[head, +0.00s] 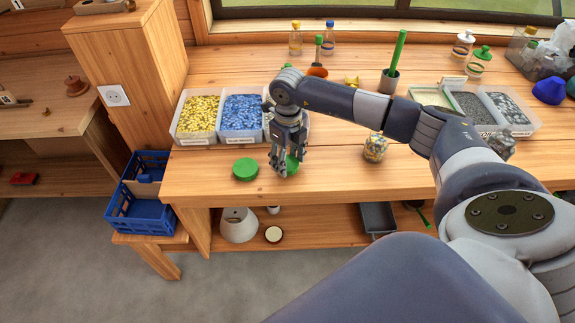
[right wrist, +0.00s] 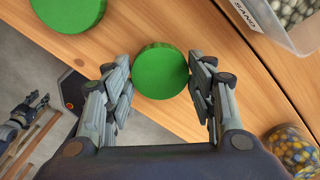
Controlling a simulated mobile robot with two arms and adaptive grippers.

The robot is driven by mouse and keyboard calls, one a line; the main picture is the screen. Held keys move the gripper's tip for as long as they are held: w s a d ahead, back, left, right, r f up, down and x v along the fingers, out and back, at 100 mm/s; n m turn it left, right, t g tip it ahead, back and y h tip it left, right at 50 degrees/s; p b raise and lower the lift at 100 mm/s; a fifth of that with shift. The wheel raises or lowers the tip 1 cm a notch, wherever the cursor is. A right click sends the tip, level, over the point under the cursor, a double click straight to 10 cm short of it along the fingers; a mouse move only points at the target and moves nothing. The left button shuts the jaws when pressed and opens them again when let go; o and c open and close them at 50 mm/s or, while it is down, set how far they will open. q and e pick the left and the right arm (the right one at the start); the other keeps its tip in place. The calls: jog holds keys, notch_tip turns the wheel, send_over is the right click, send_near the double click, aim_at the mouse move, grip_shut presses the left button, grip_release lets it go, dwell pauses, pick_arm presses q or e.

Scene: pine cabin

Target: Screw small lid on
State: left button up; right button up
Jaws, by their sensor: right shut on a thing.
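My right gripper (head: 285,168) is shut on a small green lid (right wrist: 160,71), with a finger on each side of it. In the head view the fingers partly hide this lid (head: 292,164), near the bench's front edge. I cannot tell whether it touches the wood. A wider green lid (head: 245,169) lies flat on the bench to the left; it also shows in the right wrist view (right wrist: 68,10). A clear jar of mixed coloured beads (head: 375,149) stands upright to the right, apart from the gripper. My left gripper (right wrist: 32,108) shows small in the right wrist view; its jaws are unclear.
Bins of yellow (head: 198,113) and blue pieces (head: 241,112) stand behind the lids. Grey-filled bins (head: 478,108) are at the right. The bench front (head: 340,185) is clear between lid and jar.

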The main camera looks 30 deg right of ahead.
aim_at(288, 163)
notch_tip(288, 163, up, 3)
jog(key=shift+r+p, duration=0.15)
jog(key=shift+p, duration=0.6)
jog(key=shift+a, duration=0.1)
